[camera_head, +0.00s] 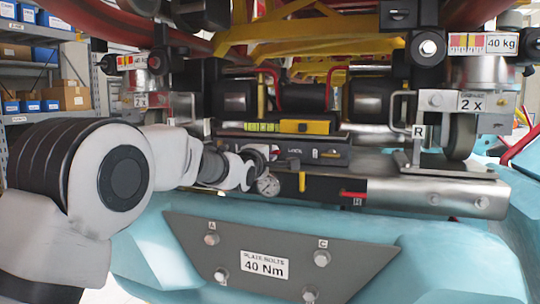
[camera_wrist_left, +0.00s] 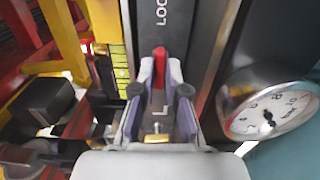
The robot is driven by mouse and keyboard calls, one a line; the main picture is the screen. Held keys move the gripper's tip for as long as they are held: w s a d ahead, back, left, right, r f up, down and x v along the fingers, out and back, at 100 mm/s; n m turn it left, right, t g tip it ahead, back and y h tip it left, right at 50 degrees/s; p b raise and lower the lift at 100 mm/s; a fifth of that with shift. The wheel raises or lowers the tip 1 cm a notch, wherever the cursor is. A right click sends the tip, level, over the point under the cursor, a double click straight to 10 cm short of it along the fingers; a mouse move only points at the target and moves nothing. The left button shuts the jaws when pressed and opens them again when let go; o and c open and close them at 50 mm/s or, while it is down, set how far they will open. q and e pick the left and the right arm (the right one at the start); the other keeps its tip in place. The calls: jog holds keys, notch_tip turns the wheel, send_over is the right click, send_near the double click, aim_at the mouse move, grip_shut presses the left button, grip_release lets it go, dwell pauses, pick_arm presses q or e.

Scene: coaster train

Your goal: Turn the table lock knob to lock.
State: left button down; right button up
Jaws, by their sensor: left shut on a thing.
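The table lock knob shows as a red piece (camera_wrist_left: 159,62) between my fingertips in the left wrist view. It sits on a dark panel with a "LOCK" label, which in the head view is the black block (camera_head: 295,150) on the table's front. My left gripper (camera_head: 262,157) reaches this panel from the left, and its fingers (camera_wrist_left: 160,78) are shut on the red knob. The fingers and hand hide most of the knob, and its exact turn angle cannot be told. My right gripper is not in view.
A round dial gauge (camera_head: 268,185) is just below the gripper and shows large in the left wrist view (camera_wrist_left: 268,115). A yellow level strip (camera_head: 290,127) lies above the panel. A metal bracket marked R (camera_head: 418,132) stands to the right. A grey bolt plate (camera_head: 265,262) is below.

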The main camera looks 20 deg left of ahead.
pick_arm(q)
jog(key=shift+r, duration=0.45)
jog(key=c, duration=1.3)
grip_release()
jog(key=shift+a, duration=0.1)
jog(key=shift+c, duration=0.2)
jog(key=shift+o, duration=0.7)
jog(key=shift+w+f, duration=0.1)
jog(key=shift+w, duration=0.05)
jog(key=shift+w+a+f, duration=0.1)
jog(key=shift+f, duration=0.2)
